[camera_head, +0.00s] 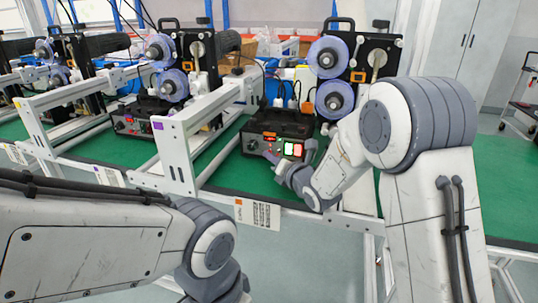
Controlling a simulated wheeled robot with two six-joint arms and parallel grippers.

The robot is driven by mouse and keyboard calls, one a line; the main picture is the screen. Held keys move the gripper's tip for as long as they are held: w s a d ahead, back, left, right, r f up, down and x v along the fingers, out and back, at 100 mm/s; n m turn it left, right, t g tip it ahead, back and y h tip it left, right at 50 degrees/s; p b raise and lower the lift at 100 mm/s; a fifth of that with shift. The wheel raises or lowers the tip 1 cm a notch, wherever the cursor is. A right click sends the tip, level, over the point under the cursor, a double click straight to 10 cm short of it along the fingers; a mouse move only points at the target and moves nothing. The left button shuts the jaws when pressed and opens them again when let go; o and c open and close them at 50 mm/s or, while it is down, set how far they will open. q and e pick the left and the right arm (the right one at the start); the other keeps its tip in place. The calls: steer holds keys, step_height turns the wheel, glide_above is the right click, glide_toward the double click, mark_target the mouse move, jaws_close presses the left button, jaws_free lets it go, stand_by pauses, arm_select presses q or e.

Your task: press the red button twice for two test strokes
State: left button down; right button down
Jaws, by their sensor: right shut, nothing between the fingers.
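The black control box (262,126) stands on the green bench in the middle of the view. On its front, a lit green button (289,148) sits beside a lit red button (297,149). My right gripper (271,158) is shut and empty, low in front of the box's front panel. It is just left of and below the two buttons. The red button's face shows; I cannot tell whether anything touches it. My left arm enters at the lower left and its gripper is outside the frame.
A second similar control box (139,118) stands to the left. White frame rails (181,152) rise between the stations. Coder rollers (334,99) stand above the box. A paper label (257,214) hangs at the bench front. Green bench surface (230,172) is clear left of my right gripper.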

steer(key=s, duration=0.1)
steer(key=s+a+b, duration=0.1)
steer(key=s, duration=0.1)
steer(key=s+b, duration=0.1)
steer(key=shift+s+a+f, duration=0.1)
steer(key=shift+s+a, duration=0.25)
steer(key=shift+s, duration=0.05)
steer(key=shift+s+a+b, duration=0.1)
steer(key=shift+s+b, duration=0.25)
steer(key=shift+s, duration=0.1)
stand_by(2.2)
